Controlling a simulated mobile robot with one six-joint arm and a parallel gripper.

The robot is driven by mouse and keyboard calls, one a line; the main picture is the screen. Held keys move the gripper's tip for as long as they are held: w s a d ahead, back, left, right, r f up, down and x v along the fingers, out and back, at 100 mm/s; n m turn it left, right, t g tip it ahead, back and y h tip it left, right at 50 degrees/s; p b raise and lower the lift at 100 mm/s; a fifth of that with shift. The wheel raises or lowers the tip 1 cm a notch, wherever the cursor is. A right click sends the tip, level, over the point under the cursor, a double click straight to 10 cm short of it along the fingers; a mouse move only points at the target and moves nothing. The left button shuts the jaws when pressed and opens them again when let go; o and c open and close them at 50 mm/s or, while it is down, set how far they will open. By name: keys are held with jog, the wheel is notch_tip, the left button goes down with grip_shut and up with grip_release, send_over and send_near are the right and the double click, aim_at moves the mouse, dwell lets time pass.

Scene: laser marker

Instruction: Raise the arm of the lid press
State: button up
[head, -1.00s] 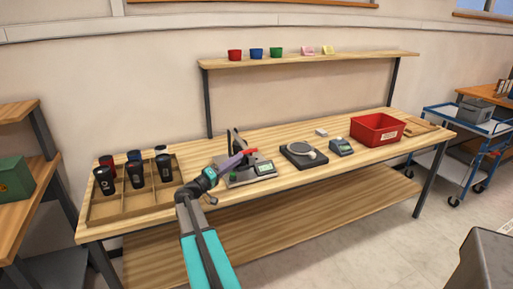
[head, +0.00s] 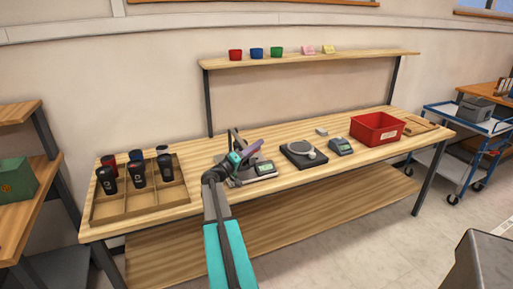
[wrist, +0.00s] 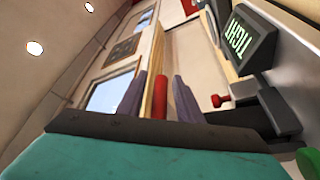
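The lid press (head: 236,180) stands on the bench, with a dark upright and a small display (head: 264,168). In the wrist view the display (wrist: 240,40) has green letters that seem to read TIGHT. My gripper (head: 256,147) is at the press, above its base, and hides the red handle in the head view. In the wrist view the red handle (wrist: 160,98) of the press arm shows between my two purple fingers, with a narrow gap on each side. My gripper (wrist: 160,92) looks open around it. How deep the handle lies between the fingers is unclear.
A wooden divided tray (head: 125,208) with several dark cups stands at the left. Right of the press are a scale (head: 297,154), a small grey device (head: 341,146) and a red bin (head: 376,129). In the wrist view a red knob (wrist: 222,101) and green button (wrist: 308,162) sit close by.

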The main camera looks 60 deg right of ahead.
grip_shut()
dwell(0.3)
